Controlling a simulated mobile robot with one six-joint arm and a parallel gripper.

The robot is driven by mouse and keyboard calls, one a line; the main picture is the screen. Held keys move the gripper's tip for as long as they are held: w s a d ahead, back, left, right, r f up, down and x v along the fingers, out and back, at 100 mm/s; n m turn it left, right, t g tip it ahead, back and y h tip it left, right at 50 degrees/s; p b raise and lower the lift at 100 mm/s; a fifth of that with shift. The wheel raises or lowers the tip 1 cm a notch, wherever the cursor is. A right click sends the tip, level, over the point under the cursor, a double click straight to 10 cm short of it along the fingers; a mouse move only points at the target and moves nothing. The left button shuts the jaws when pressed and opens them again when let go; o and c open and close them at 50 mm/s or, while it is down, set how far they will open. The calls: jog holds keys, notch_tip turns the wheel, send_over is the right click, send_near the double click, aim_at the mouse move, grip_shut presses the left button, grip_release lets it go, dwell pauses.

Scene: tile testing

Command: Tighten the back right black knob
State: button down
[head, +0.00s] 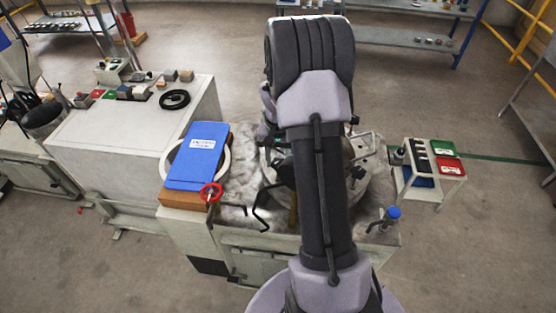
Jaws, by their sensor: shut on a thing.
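The tile-testing fixture (375,190) sits on the stained grey worktop in the middle, and my raised forearm covers most of it. A dark knob-like part (357,172) shows just right of my forearm. Another small dark part (354,120) shows farther back on the right. I cannot tell whether either is the back right black knob. My wrist shows only in part, left of and behind the forearm. My gripper is hidden behind the arm, so its fingers and whatever lies between them do not show.
Black hex keys (262,208) lie nearby. A small stand (432,186) with red and green boxes is at right.

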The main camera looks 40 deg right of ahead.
jog(key=shift+m, duration=0.5)
jog(key=c, duration=0.9)
grip_release()
jog(key=shift+o, duration=0.2)
notch_tip(320, 180, up, 18)
jog(key=p, duration=0.5)
jog(key=shift+f+p, duration=0.25)
jog(key=shift+p, duration=0.05)
